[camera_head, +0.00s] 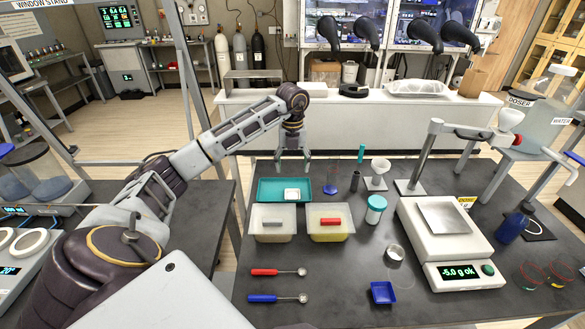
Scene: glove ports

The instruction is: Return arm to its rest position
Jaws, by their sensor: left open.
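My left arm (240,128) comes in from the left and reaches out over the far edge of the dark bench (340,285). My left gripper (292,164) points down above the back side of the teal tray (265,188). Its two fingers are apart with nothing between them. A small white dish (292,195) lies in the tray, below the gripper and apart from it. My right gripper is not in view.
A red spoon (277,272), a blue spoon (277,298) and a blue weigh boat (382,292) lie nearer. A scale (450,245) stands right. Glove ports (330,32) hang behind.

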